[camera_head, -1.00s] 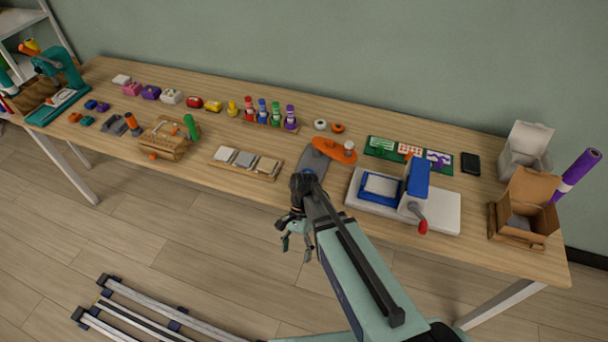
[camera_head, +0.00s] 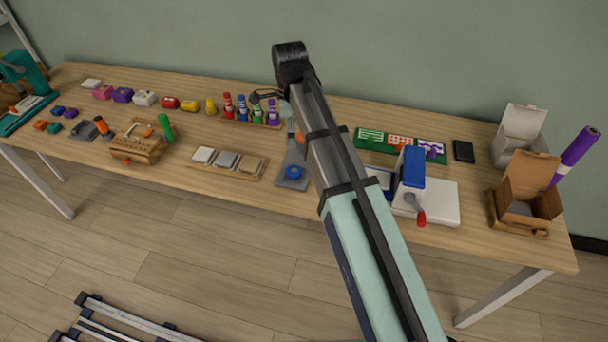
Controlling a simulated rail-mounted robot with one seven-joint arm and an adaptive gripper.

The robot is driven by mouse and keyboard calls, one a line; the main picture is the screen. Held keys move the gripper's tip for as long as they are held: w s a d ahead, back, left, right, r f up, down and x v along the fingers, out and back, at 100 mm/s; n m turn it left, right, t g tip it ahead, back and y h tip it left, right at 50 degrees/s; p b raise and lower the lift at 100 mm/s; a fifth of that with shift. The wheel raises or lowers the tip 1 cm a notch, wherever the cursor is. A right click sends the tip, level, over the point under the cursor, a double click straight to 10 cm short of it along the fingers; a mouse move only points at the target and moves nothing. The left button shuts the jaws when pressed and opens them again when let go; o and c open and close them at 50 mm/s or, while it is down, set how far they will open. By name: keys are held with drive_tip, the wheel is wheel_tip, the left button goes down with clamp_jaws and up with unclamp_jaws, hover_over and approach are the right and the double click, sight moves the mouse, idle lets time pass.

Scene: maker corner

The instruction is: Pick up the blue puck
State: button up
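A blue round piece (camera_head: 294,170), which looks like the blue puck, lies on a grey plate (camera_head: 292,183) near the front edge of the table, just left of my arm. My gripper (camera_head: 264,96) is raised over the table, behind the plate and beside the marker-like bottles. It is mostly hidden by my own wrist and forearm. Only small grey parts of it show, so I cannot tell whether it is open or shut. No held thing shows.
Colourful bottles (camera_head: 242,107) stand in a rack beside my gripper. A tray of square samples (camera_head: 226,159) lies left of the plate. A blue-and-white press (camera_head: 411,176) stands to the right. An open cardboard box (camera_head: 530,200) is farther right. My arm hides part of the tabletop.

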drive_tip(key=p, duration=0.4)
approach(294, 170)
drive_tip(key=f, duration=0.9)
drive_tip(key=shift+s, duration=0.25)
drive_tip(key=c, duration=1.2)
drive_tip(key=shift+c, duration=0.2)
drive_tip(key=shift+r+b, duration=0.15)
drive_tip(key=shift+b, duration=0.15)
